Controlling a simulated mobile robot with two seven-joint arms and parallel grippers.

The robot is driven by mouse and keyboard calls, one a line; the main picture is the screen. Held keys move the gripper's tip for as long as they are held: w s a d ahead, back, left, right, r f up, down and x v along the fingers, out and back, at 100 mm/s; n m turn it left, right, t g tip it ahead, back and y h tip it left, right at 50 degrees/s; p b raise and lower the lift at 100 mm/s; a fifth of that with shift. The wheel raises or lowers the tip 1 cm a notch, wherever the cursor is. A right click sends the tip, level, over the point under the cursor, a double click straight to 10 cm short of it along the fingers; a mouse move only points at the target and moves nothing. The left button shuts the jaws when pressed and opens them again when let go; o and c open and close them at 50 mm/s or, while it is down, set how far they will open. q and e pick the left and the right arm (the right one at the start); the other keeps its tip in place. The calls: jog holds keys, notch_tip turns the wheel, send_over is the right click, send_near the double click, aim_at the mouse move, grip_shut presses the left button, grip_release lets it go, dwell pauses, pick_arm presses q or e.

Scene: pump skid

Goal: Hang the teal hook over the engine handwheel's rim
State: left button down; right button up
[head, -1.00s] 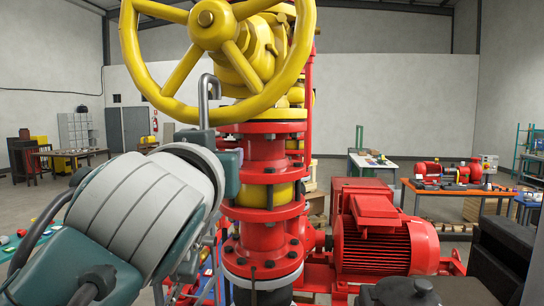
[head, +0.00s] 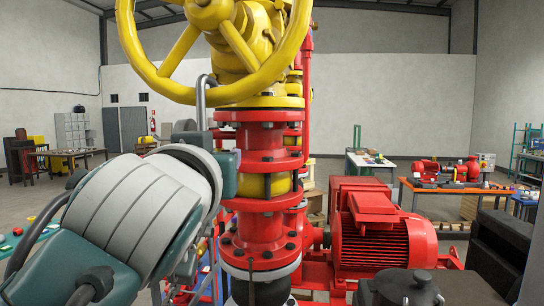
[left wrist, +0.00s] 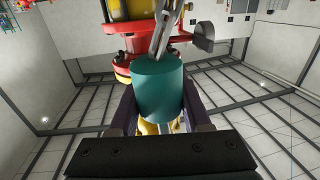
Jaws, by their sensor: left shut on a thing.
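The yellow handwheel (head: 140,58) stands upright at the top of the head view, partly cut off by the frame. My left gripper (left wrist: 157,108) is shut on the teal hook's cylindrical body (left wrist: 158,92). The hook's grey metal shank (head: 201,108) points up and shows in front of the wheel's lower rim. Its bent top reaches above that rim in the picture, within the wheel's opening. I cannot tell whether the bend is over the rim or touches it. The grey metal also shows in the left wrist view (left wrist: 163,32). My right gripper is out of view.
A red flanged pipe column (head: 263,145) stands below the wheel, close beside my left gripper. A red motor (head: 372,240) sits at its right. Benches (head: 465,190) stand farther back, with open floor between them.

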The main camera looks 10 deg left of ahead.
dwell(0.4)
pick_arm(q)
jog(key=shift+c, duration=1.4)
grip_release()
jog(key=shift+s, duration=0.15)
jog(key=s+d+p, duration=0.1)
jog(key=s, duration=0.8)
jog(key=s+a+f+g, duration=0.3)
jog(key=s+f, duration=0.1)
jog(key=f, duration=0.3)
jog(key=s+a+f+g, duration=0.2)
jog(key=s+f+g, duration=0.15)
jog(key=f, duration=0.35)
jog(key=s+f+m+g+h, duration=0.1)
jog(key=s+f+g, duration=0.3)
jog(key=s, duration=0.4)
jog(key=s+a+f+m+g+h, duration=0.1)
jog(key=s+f+m+g, duration=0.1)
jog(key=s, duration=0.6)
notch_tip(320, 180, down, 3)
jog(key=shift+s+a+r+m+g, duration=0.1)
jog(key=shift+s+a+m+g, duration=0.2)
jog(key=shift+g, duration=0.55)
jog(key=shift+w, duration=0.1)
